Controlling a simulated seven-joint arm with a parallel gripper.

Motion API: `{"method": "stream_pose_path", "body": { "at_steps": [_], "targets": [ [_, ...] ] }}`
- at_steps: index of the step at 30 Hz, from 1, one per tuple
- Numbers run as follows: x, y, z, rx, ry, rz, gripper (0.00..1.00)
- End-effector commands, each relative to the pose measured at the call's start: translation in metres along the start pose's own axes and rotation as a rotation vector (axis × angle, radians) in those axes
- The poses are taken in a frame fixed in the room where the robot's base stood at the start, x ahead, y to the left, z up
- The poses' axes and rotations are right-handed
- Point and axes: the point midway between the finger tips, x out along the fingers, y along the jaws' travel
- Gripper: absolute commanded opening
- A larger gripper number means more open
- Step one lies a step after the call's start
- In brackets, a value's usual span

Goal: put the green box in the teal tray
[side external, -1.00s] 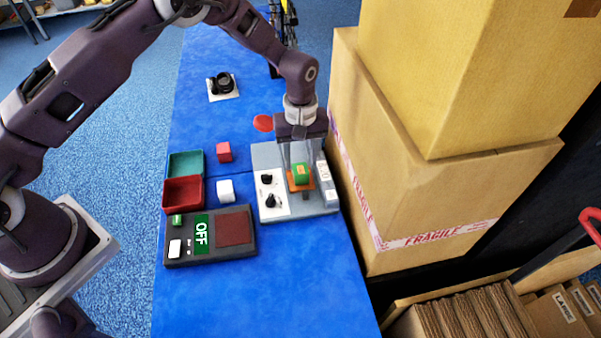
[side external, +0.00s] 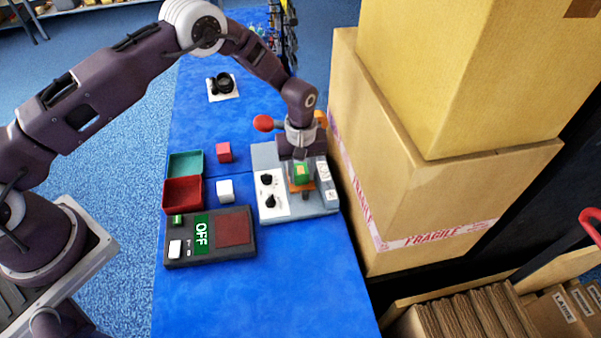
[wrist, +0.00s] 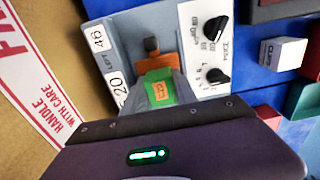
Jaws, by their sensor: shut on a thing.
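The green box (side external: 300,174) has an orange label on top and is on the orange plate (side external: 302,189) of the grey machine. It also shows in the wrist view (wrist: 160,92). My gripper (side external: 301,172) points down over the plate, its fingers shut on the green box. I cannot tell whether the box still touches the plate. The teal tray (side external: 185,158) is empty and sits to the left, directly behind a red tray (side external: 183,190).
The grey machine (side external: 268,158) has a white panel with two black knobs. A red cube (side external: 224,152) and a white cube (side external: 225,190) lie between it and the trays. A dark device (side external: 180,250) reads OFF. Large cartons (side external: 440,190) stand close on the right.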

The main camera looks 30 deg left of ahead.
Motion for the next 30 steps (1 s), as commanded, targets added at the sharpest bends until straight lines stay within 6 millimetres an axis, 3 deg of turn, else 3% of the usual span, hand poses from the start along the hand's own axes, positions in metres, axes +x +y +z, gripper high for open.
{"method": "stream_pose_path", "body": {
  "at_steps": [5,12,15,23,30],
  "targets": [
    [-0.014,0.001,-0.001,0.0,0.002,0.003,0.0],
    [-0.075,0.001,0.0,0.001,0.002,0.004,0.0],
    [-0.092,0.001,0.0,0.0,0.002,0.003,0.0],
    [-0.107,0.0,0.0,0.0,0.001,0.001,0.0],
    [-0.151,0.001,0.0,0.001,0.002,0.003,0.0]
  ]
}}
